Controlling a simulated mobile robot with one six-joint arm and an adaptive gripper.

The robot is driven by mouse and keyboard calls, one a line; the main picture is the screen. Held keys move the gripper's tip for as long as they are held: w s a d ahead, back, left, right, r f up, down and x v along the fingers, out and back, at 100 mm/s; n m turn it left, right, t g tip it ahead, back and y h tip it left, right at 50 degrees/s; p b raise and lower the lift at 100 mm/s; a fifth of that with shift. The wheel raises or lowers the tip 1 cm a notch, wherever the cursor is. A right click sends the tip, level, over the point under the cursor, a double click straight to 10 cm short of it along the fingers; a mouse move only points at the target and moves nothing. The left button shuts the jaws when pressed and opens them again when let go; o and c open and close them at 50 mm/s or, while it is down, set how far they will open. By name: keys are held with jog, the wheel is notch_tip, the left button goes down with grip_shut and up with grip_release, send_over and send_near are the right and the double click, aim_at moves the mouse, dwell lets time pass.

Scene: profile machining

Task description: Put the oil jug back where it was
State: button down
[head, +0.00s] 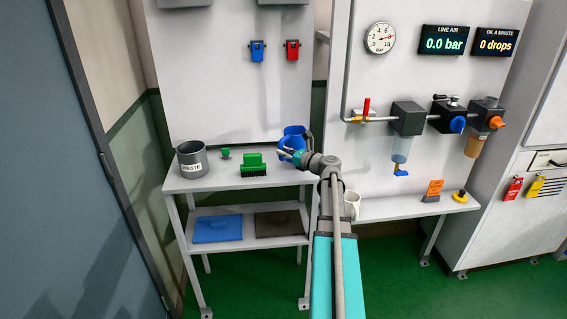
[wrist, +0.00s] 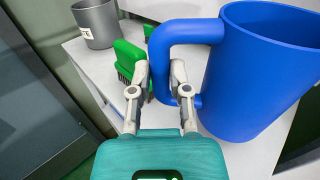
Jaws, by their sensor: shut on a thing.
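The blue oil jug (head: 294,139) is upright at the right end of the upper shelf of the left bench (head: 215,184) in the head view. It fills the right side of the wrist view (wrist: 252,75), with its open top and its handle towards the left. My gripper (wrist: 160,75) has its fingers around the lower part of the handle and is shut on it. In the head view my gripper (head: 289,153) reaches the jug from the front. I cannot tell whether the jug's base touches the shelf.
A grey waste bin (head: 193,160), a green brush (head: 253,166) and a small green item (head: 225,154) stand left of the jug. A white mug (head: 352,204) is close to my arm on the right bench. Blue (head: 218,229) and brown (head: 277,224) mats lie on the lower shelf.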

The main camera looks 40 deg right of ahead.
aim_at(283, 159)
jog(key=shift+w+d+f+b, duration=0.1)
jog(key=shift+w+f+b, duration=0.15)
jog(key=shift+f+b, duration=0.2)
jog(key=shift+w+d+f+b, duration=0.1)
jog(key=shift+w+f+b, duration=0.1)
jog(key=shift+f+b, duration=1.35)
jog(key=shift+b, duration=0.05)
jog(key=shift+f, duration=0.1)
jog(key=c, duration=0.6)
grip_release()
jog(key=shift+a, duration=0.1)
jog(key=shift+s, duration=0.1)
jog(key=v, duration=1.2)
